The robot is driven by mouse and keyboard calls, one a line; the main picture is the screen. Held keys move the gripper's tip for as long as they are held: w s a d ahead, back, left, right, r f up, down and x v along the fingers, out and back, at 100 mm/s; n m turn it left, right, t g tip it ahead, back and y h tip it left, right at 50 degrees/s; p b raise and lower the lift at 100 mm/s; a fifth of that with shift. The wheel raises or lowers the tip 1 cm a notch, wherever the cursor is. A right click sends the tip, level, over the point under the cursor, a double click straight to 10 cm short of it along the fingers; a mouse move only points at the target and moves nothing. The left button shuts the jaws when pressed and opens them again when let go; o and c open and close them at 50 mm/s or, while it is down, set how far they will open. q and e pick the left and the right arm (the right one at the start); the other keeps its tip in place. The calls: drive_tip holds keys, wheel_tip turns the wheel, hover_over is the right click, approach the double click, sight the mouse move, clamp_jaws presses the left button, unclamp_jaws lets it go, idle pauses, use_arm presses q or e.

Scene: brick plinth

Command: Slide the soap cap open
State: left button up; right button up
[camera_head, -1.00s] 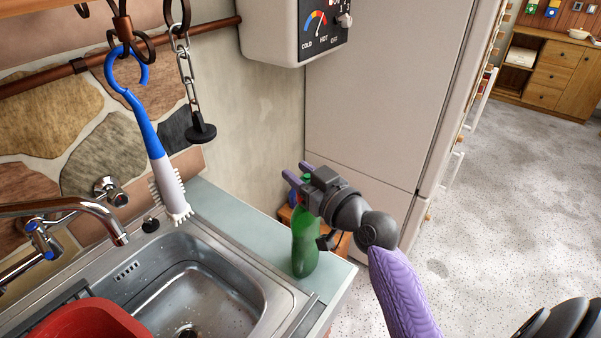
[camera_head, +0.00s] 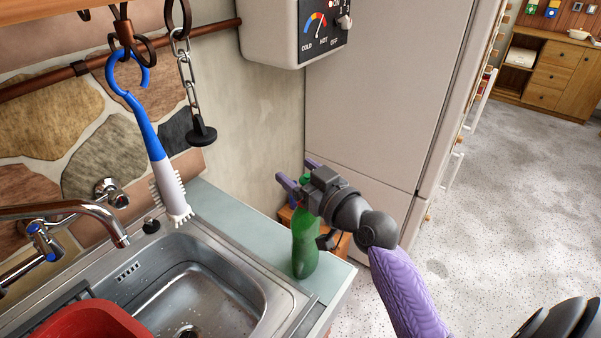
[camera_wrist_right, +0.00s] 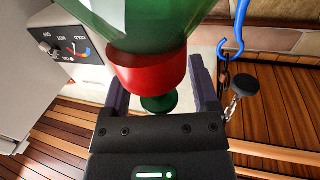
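The green soap bottle (camera_head: 304,255) stands upright on the counter strip beside the sink. Its top is mostly hidden by my right gripper (camera_head: 294,170) in the head view. The right wrist view, seen upside down, shows the bottle body (camera_wrist_right: 150,18), its red cap part (camera_wrist_right: 150,73) and a small green tip (camera_wrist_right: 160,103). My right gripper is open, its fingers on either side of the cap area, with a gap visible at the right finger. Contact at the other finger is unclear. My left gripper is not in view.
A steel sink (camera_head: 190,300) with a red basin (camera_head: 90,322) and a tap (camera_head: 70,208) lies left of the bottle. A blue-handled brush (camera_head: 160,165) and a chained black plug (camera_head: 201,135) hang above. A fridge (camera_head: 375,100) stands behind the gripper.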

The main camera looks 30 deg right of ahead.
drive_tip(key=shift+s, duration=0.1)
drive_tip(key=s+d+b, duration=0.1)
drive_tip(key=s, duration=0.8)
drive_tip(key=shift+s+d, duration=0.15)
drive_tip(key=shift+s, duration=0.2)
